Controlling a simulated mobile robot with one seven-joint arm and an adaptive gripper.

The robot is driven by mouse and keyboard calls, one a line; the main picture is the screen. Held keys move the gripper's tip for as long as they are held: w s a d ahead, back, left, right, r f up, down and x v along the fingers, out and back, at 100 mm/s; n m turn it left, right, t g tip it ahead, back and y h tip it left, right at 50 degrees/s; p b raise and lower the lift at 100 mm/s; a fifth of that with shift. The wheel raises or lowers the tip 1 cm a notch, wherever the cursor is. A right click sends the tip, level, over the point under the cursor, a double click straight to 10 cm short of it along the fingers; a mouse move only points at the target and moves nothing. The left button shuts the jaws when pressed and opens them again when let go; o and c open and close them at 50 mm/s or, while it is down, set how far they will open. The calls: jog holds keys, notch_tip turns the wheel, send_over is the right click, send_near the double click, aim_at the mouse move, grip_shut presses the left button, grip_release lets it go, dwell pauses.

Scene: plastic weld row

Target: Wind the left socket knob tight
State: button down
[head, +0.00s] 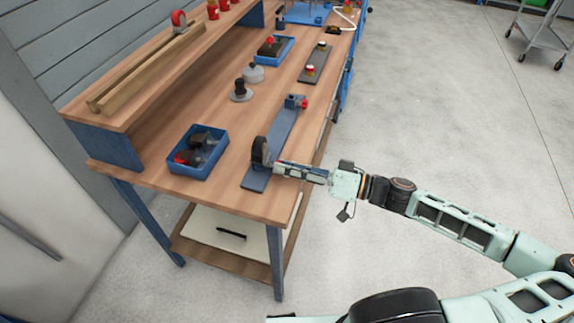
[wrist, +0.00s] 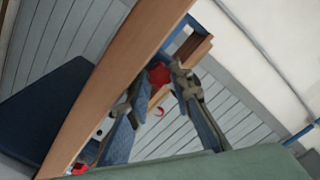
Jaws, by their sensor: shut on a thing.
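A blue-grey base strip (head: 280,137) lies along the near part of the bench. At its near end stands a dark, rounded upright socket (head: 260,152). My gripper (head: 279,167) reaches in from the right and its tips are at this socket's right side. A red knob (wrist: 158,75) shows between the fingers in the wrist view, and my gripper (wrist: 155,92) is shut on it. In the head view the fingers mostly hide this knob. A second, smaller blue socket (head: 293,101) with a red knob (head: 304,104) stands at the strip's far end. How tight either knob is cannot be seen.
A blue bin (head: 173,164) with dark and red parts stands left of the strip. A dark-based item (head: 240,91) and a pale round container (head: 253,73) stand farther back. A raised wooden shelf (head: 125,107) runs along the wall side.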

jog(key=shift+m, duration=0.3)
jog(key=c, duration=1.7)
grip_release()
